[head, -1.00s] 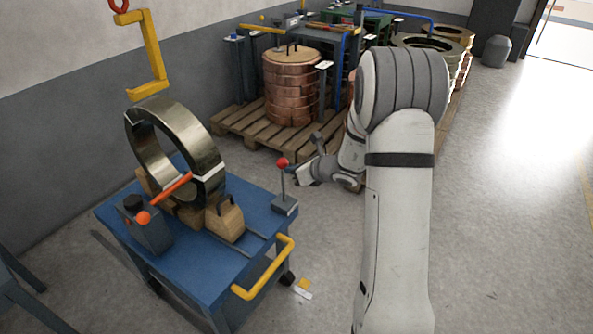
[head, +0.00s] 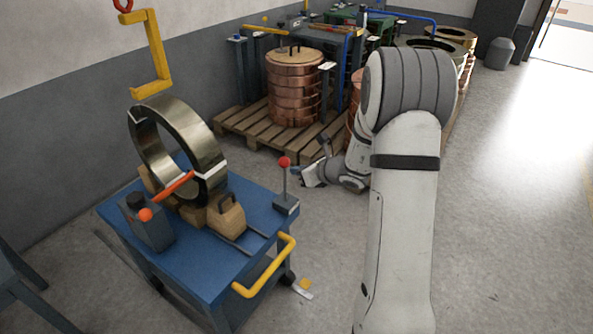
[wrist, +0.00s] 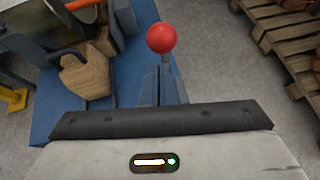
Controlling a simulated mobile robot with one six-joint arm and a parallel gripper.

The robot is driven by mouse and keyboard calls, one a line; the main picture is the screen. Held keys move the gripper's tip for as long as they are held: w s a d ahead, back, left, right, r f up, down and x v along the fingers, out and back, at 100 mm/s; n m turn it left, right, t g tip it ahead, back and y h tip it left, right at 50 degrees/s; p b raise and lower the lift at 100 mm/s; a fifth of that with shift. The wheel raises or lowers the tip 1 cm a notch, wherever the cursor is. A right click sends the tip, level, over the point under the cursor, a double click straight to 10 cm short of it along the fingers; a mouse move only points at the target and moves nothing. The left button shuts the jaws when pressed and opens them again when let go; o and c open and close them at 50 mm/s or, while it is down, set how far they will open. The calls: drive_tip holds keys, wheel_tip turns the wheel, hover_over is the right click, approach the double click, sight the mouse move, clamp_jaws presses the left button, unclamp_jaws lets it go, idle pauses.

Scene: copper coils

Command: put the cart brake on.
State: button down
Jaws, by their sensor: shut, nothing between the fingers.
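A blue cart (head: 262,205) stands at the left. An upright lever with a red ball knob (head: 285,161) rises from a small block at its right corner, nearly vertical. In the wrist view the red knob (wrist: 161,38) shows just beyond the fingertips. My gripper (head: 294,172) is shut and empty, close to the lever on its right. In the wrist view my gripper (wrist: 163,68) points at the lever, whose lower part is hidden behind the fingers. I cannot tell whether they touch. A yellow-and-white pedal-like piece (head: 304,286) shows low by the cart's wheel.
A metal ring coil (head: 212,165) stands on the cart, with wooden chocks (head: 228,219) and an orange-tipped bar (head: 172,192). A yellow handle (head: 268,268) is at the cart's front. A yellow hook (head: 152,55) hangs above. Pallets (head: 237,122) with copper coils stand behind. Floor at right is clear.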

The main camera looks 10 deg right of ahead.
drive_tip(key=p+v, duration=0.1)
drive_tip(key=v, duration=1)
drive_tip(key=shift+s+f+p, duration=0.2)
drive_tip(key=shift+s+p, duration=0.1)
drive_tip(key=shift+s, duration=0.1)
drive_tip(key=shift+r, duration=0.1)
drive_tip(key=s+a+r+n+g+p, duration=0.75)
drive_tip(key=s+a+r+n, duration=0.55)
drive_tip(key=n, duration=0.3)
drive_tip(key=s+d+r+n+h+p, duration=0.2)
drive_tip(key=s+r+n+h+p, duration=0.1)
drive_tip(key=s+n, duration=0.3)
drive_tip(key=s+d+r+n+h+p, duration=0.3)
drive_tip(key=s+r+n, duration=0.2)
drive_tip(key=s+n, duration=0.1)
drive_tip(key=shift+r+n+h, duration=0.4)
drive_tip(key=shift+n, duration=0.5)
